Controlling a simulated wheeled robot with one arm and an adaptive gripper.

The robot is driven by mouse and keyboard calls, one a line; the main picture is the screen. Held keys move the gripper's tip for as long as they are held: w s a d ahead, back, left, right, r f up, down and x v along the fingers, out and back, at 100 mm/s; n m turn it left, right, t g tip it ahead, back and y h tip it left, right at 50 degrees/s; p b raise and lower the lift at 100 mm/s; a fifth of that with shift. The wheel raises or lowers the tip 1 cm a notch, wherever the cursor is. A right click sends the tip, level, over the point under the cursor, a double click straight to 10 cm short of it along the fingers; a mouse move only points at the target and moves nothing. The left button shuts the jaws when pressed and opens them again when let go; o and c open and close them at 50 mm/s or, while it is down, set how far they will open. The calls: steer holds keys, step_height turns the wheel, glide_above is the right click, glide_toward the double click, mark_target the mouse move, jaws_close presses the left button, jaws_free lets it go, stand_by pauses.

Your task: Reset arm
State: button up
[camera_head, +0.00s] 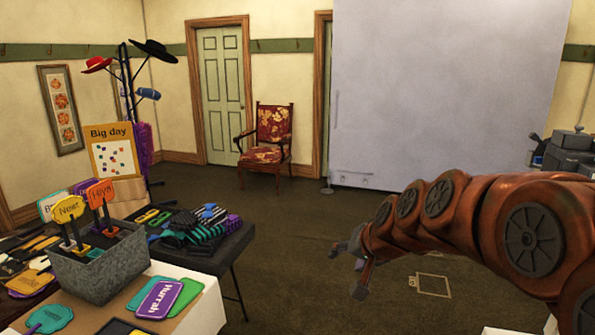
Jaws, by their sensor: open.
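My arm, orange-brown with dark round joint covers, reaches in from the right edge of the head view. My gripper (356,265) is at its left end, over open floor. It is open, with its fingers apart and nothing seen between them. It touches nothing that I can see. It is right of the dark table and apart from it.
At left, a metal bin (104,270) of signs stands on a pale table (205,303). A dark table (225,255) with folded items stands behind. A patterned chair (270,135), hat stand (128,90) and grey panel (445,90) are farther back. The middle floor is clear.

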steer(key=s+d+f+n+g+h, duration=0.1)
steer(key=s+d+f+g, duration=0.1)
steer(key=s, duration=1)
steer(key=s+d+f+n+g+h, duration=0.1)
steer(key=s+d+f+g, duration=0.2)
steer(key=s, duration=0.9)
steer(key=s+d+f+n+g+h, duration=0.1)
steer(key=s+f+g, duration=0.3)
steer(key=s, duration=0.8)
steer(key=shift+s+d+f, duration=0.25)
steer(key=shift+d+f, duration=0.4)
steer(key=shift+f, duration=0.3)
